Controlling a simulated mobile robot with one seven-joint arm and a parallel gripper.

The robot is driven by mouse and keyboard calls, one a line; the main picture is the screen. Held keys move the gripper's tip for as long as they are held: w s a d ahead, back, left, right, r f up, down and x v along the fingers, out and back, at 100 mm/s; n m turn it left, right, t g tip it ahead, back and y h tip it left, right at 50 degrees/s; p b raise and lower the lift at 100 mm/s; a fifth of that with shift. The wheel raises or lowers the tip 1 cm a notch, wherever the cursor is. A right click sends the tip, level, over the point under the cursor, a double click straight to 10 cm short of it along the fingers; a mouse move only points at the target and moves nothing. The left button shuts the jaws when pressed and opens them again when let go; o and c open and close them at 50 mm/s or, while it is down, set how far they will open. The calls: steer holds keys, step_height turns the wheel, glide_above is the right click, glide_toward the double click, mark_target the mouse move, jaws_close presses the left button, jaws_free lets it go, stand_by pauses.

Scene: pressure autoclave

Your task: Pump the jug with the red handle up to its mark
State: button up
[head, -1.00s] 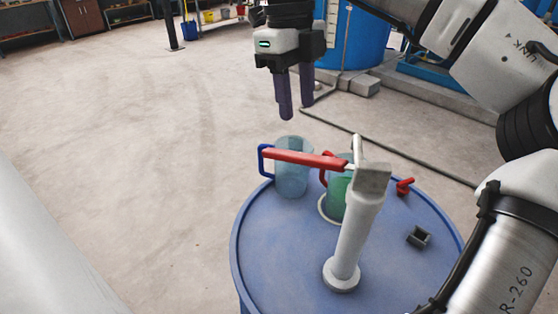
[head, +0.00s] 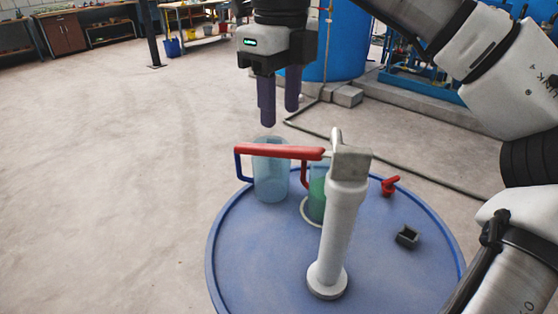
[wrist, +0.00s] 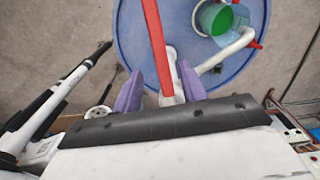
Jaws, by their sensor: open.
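A grey-white hand pump (head: 342,225) stands on a blue drum (head: 255,265). Its long red lever (head: 278,152) points left, about level. The jug with the red handle (head: 317,197) stands behind the pump and holds green liquid; the pump partly hides it. In the wrist view this jug (wrist: 213,20) is by the end of the pump's pale spout (wrist: 235,47). I cannot make out its mark. My gripper (head: 279,116) is open and empty, pointing down above the lever. In the wrist view the lever (wrist: 156,40) runs between the fingers' lines, apart from them.
A clear jug with a blue handle (head: 270,178) stands on the drum, left of the green one, behind the lever. A small red tap (head: 390,185) and a dark square fitting (head: 407,236) are on the drum's right side. Open floor lies left.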

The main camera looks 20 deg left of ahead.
mark_target(280, 147)
step_height(280, 147, down, 9)
steer(key=shift+r+p, duration=0.2)
steer(key=shift+p, duration=0.2)
jaws_close()
